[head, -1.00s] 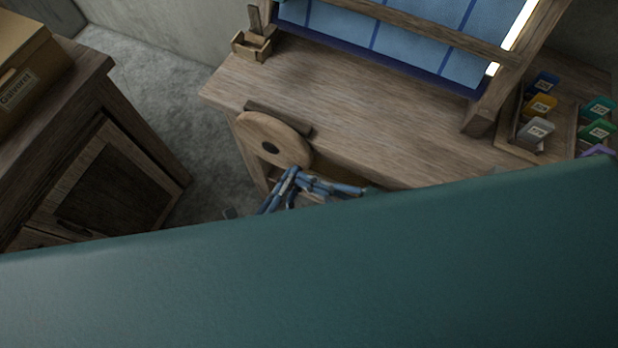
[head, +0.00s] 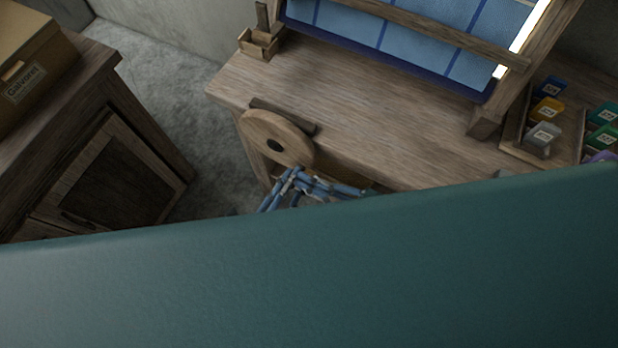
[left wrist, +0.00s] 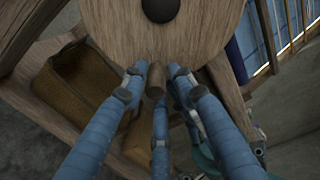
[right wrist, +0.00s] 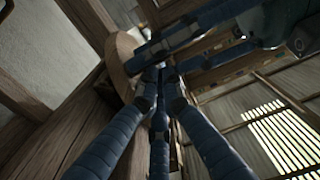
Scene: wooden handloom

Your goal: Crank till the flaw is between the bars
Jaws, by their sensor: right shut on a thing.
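The round wooden crank wheel (head: 262,132) is on the front left of the loom, and its face with a dark hub fills the top of the left wrist view (left wrist: 115,20). Its wooden handle peg (left wrist: 156,80) sticks out below the hub. My left gripper (left wrist: 156,77) has its fingers apart on both sides of the peg. My right gripper (right wrist: 160,78) is closed at the wheel's edge (right wrist: 120,60); its fingertips mostly hide the handle. Blue cloth (head: 410,38) with dark lines shows behind a wooden bar (head: 440,38). I cannot make out a flaw.
A tray (head: 515,130) with coloured tagged spools stands at the right of the loom top. A small wooden box (head: 258,45) is at its back left corner. A cabinet with a labelled box (head: 35,65) stands at left. A teal surface covers the lower head view.

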